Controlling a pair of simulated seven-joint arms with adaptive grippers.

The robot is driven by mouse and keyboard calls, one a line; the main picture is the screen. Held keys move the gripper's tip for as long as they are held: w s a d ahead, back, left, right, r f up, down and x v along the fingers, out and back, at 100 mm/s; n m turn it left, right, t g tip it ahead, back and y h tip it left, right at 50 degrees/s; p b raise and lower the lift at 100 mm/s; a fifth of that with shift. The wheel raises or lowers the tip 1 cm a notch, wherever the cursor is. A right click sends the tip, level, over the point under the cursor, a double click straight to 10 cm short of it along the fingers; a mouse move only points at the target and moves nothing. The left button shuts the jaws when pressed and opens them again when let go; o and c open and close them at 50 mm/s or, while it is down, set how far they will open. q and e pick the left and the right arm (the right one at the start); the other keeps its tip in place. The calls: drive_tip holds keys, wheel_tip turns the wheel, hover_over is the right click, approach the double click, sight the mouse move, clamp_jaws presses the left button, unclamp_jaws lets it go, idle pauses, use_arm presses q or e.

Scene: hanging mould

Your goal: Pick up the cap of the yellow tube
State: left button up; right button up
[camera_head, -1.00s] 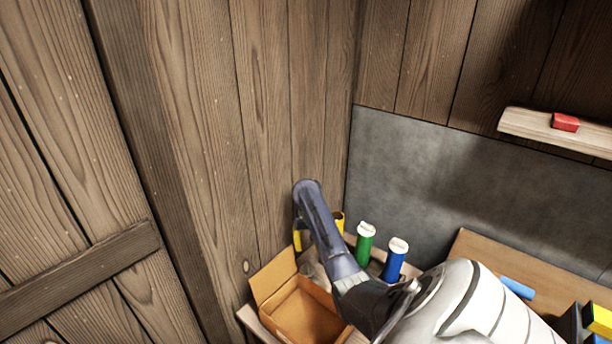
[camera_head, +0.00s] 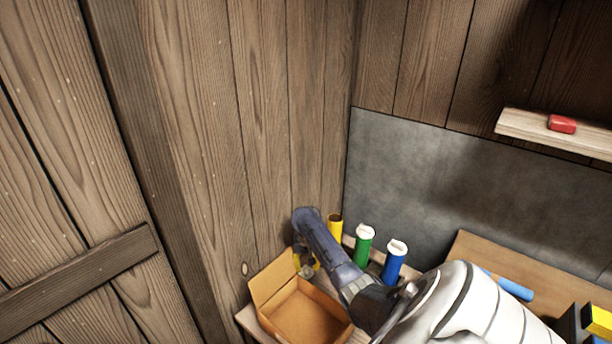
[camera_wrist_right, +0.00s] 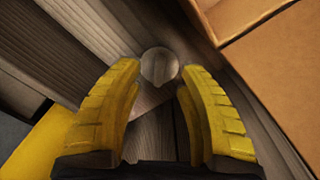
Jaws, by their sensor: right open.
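The yellow tube (camera_head: 335,228) stands upright in the corner, its top open and dark. Part of a yellow surface, likely the same tube, shows at the lower left of the right wrist view (camera_wrist_right: 38,148). A round, pale, translucent cap (camera_wrist_right: 159,66) lies low on the wooden surface in that view. My right gripper (camera_head: 307,264) is left of the tube, pointing down. Its yellow fingers are open, with the cap just beyond and between the fingertips; contact is not visible. In the head view the cap is not clearly visible. My left gripper is not in view.
An open cardboard box (camera_head: 303,312) sits close beside my right gripper. A green tube (camera_head: 364,247) and a blue tube (camera_head: 394,262), both with white caps, stand right of the yellow tube. Wooden walls close in the corner. A shelf (camera_head: 530,126) holds a red object (camera_head: 562,124).

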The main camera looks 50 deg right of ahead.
sight(306, 272)
drive_tip(key=shift+f, duration=2.2)
clamp_jaws()
